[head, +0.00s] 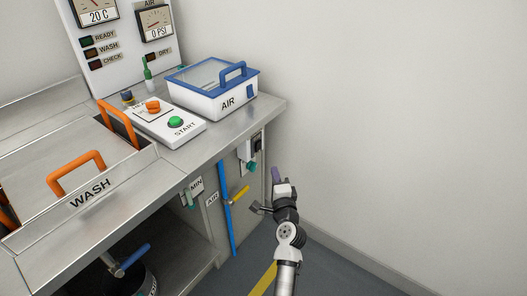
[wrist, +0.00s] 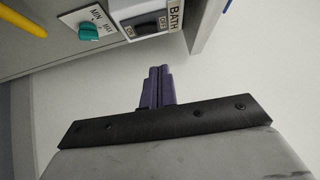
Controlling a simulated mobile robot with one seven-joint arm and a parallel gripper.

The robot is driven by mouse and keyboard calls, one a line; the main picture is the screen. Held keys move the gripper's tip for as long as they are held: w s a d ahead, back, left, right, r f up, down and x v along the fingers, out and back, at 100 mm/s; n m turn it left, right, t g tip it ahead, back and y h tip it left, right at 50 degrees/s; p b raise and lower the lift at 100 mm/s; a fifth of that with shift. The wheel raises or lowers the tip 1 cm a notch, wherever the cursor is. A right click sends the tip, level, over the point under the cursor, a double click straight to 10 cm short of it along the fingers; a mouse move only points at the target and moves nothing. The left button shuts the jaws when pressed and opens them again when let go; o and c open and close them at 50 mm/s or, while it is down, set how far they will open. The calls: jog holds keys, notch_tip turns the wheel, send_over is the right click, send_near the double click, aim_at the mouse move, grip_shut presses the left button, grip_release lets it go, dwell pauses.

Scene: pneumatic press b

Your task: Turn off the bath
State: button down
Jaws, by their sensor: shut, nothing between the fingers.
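The bath switch (wrist: 148,24) is a black rocker in a pale housing labelled BATH, with ON on its left and OFF on its right in the wrist view. I cannot tell which side is pressed. In the head view a dark switch box (head: 258,143) sits on the bench's right end. A teal MIN/MAX knob (wrist: 90,31) is left of the switch; it also shows in the head view (head: 252,167). My gripper (head: 277,173) is shut and empty, right of the bench end. Its purple fingers (wrist: 157,72) point toward the switch and appear apart from it.
A blue pipe with a yellow valve handle (head: 238,196) stands left of my arm. The bench carries a control box with a green START button (head: 176,122), an orange-handled WASH lid (head: 75,172) and a blue-rimmed AIR box (head: 208,92). A plain wall is on the right.

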jog(key=shift+s+d+f+m, duration=0.15)
jog(key=shift+d+f+m, duration=0.35)
jog(key=shift+f+m, duration=0.25)
send_near(259, 146)
jog(key=w+d+r, duration=0.1)
jog(key=w+d, duration=0.2)
jog(key=w, duration=0.1)
jog(key=w+a, duration=0.1)
jog(key=w+a+p, duration=0.1)
jog(key=w+a, duration=0.1)
jog(key=shift+r, duration=0.2)
jog(key=shift+s, duration=0.1)
